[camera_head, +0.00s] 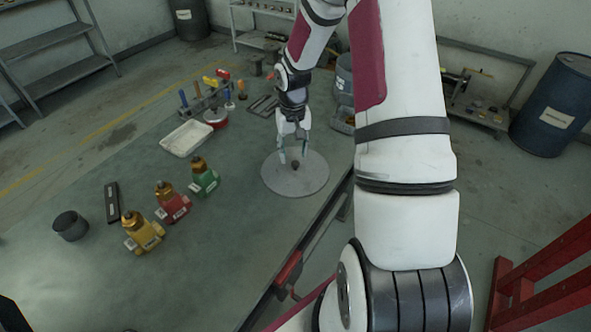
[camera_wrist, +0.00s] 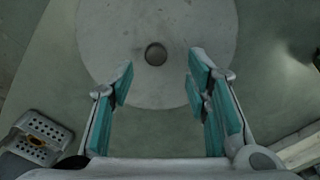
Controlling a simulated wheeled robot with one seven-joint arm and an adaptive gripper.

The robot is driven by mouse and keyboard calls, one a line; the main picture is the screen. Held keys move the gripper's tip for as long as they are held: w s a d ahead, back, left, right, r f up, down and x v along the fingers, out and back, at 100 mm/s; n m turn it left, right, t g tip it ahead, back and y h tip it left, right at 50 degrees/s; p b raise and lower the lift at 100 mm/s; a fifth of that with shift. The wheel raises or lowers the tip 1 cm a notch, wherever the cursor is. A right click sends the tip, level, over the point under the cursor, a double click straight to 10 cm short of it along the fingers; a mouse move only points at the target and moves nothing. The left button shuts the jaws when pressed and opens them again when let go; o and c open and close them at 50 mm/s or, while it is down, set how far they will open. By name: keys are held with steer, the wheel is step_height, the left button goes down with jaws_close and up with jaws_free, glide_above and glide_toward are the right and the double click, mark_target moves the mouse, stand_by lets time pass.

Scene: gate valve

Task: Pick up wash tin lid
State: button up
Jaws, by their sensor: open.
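The wash tin lid (camera_head: 296,182) is a flat, round grey disc with a small dark knob (camera_head: 295,164) at its centre. It lies on the green bench top near the right edge. In the wrist view the lid (camera_wrist: 110,55) fills the upper middle, and its knob (camera_wrist: 156,54) sits a little beyond the fingertips. My gripper (camera_head: 293,158) is open above the lid, pointing down, with its fingers on either side of the knob in the head view. In the wrist view the gap between the fingers (camera_wrist: 159,75) is empty. Whether the fingertips touch the lid cannot be told.
Yellow (camera_head: 142,232), red (camera_head: 172,203) and green (camera_head: 204,177) valves stand left on the bench (camera_head: 120,290). A white tray (camera_head: 187,138), a red-and-white round tin (camera_head: 216,118) and a tool rack lie behind. A dark cup (camera_head: 70,226) stands far left. The bench is clear between valves and lid.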

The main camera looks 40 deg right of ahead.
mark_target(295, 163)
steer(key=f, duration=0.4)
steer(key=shift+s+d+f, duration=0.1)
steer(key=shift+s+f, duration=0.1)
steer(key=shift+s, duration=0.1)
jaws_close()
